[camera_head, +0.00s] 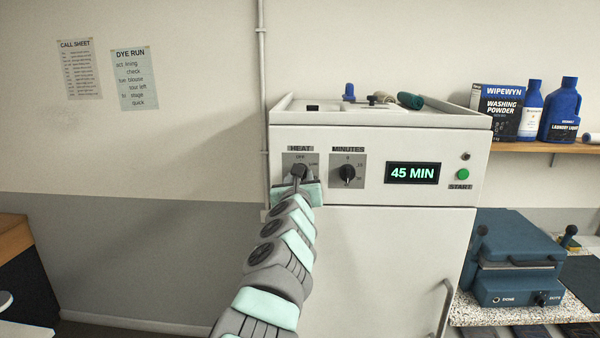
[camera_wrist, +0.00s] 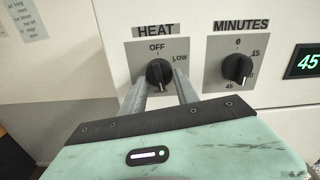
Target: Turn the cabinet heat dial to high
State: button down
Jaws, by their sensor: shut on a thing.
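The white drying cabinet (camera_head: 390,240) has a black heat dial (camera_head: 298,171) on a grey plate at the upper left of its front panel. The heat dial also shows in the wrist view (camera_wrist: 158,70), under the word OFF, with LOW to its upper right. My gripper (camera_wrist: 161,82) is shut on the heat dial, one finger on each side of it. In the head view my gripper (camera_head: 298,182) covers the lower part of the plate. Any HIGH mark is hidden, and I cannot tell clearly where the dial's pointer stands.
The minutes dial (camera_head: 347,173) is close to the right of the heat dial. Further right are a display (camera_head: 412,173) reading 45 MIN and a green start button (camera_head: 463,174). A blue press (camera_head: 515,260) stands on a counter at the right.

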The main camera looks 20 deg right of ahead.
jog(key=shift+m+p, duration=0.3)
jog(key=shift+m, duration=0.5)
jog(key=c, duration=0.9)
grip_release()
jog(key=shift+c, duration=0.2)
